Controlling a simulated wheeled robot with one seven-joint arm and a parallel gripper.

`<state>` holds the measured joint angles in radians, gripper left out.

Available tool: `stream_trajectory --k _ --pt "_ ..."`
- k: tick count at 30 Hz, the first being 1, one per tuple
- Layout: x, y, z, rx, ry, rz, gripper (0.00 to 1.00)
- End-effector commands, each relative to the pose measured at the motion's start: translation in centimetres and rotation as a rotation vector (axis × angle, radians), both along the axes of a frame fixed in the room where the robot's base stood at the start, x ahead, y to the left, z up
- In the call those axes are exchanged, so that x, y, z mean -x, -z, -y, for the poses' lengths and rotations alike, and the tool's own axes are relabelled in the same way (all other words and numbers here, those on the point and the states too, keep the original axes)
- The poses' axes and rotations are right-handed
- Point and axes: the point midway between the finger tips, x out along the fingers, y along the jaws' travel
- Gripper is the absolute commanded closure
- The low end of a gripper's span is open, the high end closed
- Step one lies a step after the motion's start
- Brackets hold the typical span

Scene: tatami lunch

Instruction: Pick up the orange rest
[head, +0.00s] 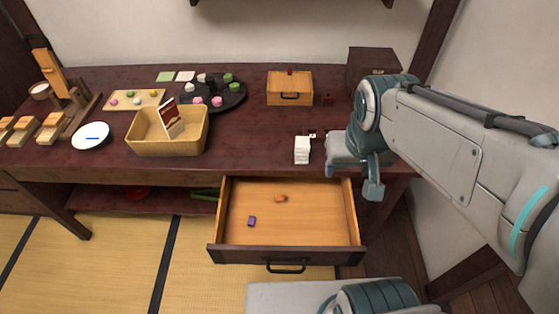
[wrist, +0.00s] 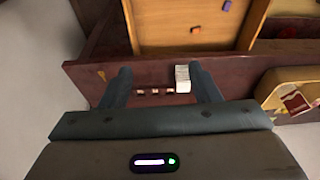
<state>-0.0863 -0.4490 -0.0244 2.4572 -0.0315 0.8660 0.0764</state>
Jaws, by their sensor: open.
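The orange rest (head: 280,198) is a small orange block lying in the open drawer (head: 310,232), toward its back and middle. It also shows in the wrist view (wrist: 196,30), near the drawer's edge. A small purple block (head: 251,221) lies in the same drawer, to the front left of the orange one; it is at the top of the wrist view (wrist: 227,5). My gripper (head: 351,180) is at the table's right front, to the right of the drawer and apart from the orange rest. In the wrist view its two fingers (wrist: 160,73) are spread and empty.
A white stack (head: 302,150) stands near the table's front edge, left of my gripper, with small pieces beside it. A tan basket (head: 185,143) holding a red-and-white card, a dark tray (head: 228,104) and a wooden box (head: 289,94) stand on the table. The drawer floor is mostly clear.

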Motion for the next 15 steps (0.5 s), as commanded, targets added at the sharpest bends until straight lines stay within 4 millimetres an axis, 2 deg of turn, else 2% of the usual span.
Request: stream_trajectory --k 1,15 --pt "-0.7 3.0 -0.5 0.001 -0.013 0.003 0.44" --pt "-6.8 15.1 -5.6 -0.002 -0.081 0.065 0.44"
